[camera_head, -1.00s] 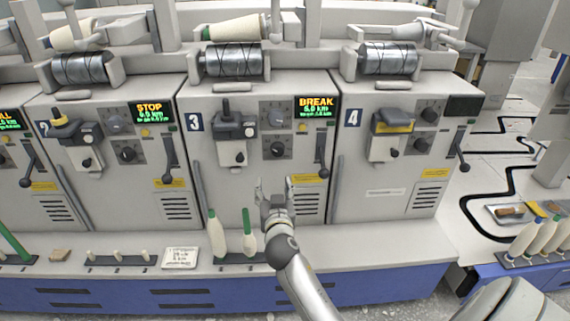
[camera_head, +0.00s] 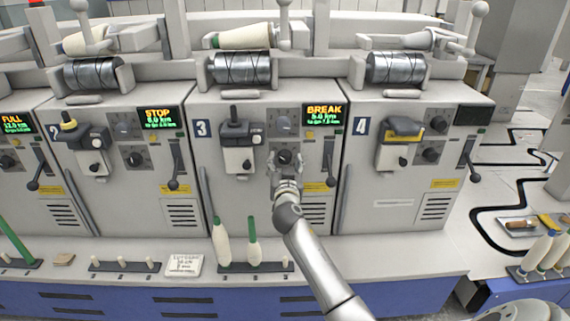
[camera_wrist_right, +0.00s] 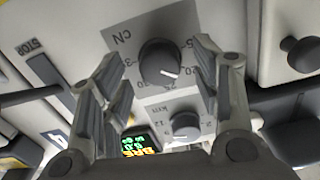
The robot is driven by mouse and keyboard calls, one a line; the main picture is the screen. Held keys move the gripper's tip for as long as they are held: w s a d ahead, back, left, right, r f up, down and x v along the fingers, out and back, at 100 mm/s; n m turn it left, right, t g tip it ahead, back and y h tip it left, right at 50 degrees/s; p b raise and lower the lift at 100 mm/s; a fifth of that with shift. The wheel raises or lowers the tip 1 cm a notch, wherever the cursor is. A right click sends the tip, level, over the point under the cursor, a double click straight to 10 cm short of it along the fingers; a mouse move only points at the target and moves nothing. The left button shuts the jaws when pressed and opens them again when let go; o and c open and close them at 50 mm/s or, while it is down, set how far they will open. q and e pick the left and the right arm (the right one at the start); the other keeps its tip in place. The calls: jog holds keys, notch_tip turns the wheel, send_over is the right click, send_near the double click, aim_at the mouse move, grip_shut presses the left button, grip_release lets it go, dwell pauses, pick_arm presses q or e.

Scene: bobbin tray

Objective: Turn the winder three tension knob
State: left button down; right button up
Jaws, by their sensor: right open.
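The winder three tension knob (camera_head: 284,157) is the dark lower knob on the panel of the unit marked 3. In the right wrist view the knob (camera_wrist_right: 160,63) is large and black, with a white pointer line and a dial marked cN. My right gripper (camera_head: 285,164) is open in front of it. Its fingers (camera_wrist_right: 160,58) are spread on either side of the knob in the wrist view, with visible gaps; I see no contact. The fingers partly hide the dial in the head view. My left gripper is not in view.
A smaller knob (camera_wrist_right: 186,126) sits on the same panel, above the tension knob in the head view (camera_head: 283,123). A BREAK display (camera_head: 323,115) and a dark lever (camera_head: 330,165) stand to the right. Green-tipped bobbins (camera_head: 221,242) stand on the ledge below.

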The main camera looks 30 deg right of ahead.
jog(key=shift+w+d, duration=0.2)
jog(key=shift+w, duration=0.1)
jog(key=c, duration=1)
jog(key=shift+c, duration=0.2)
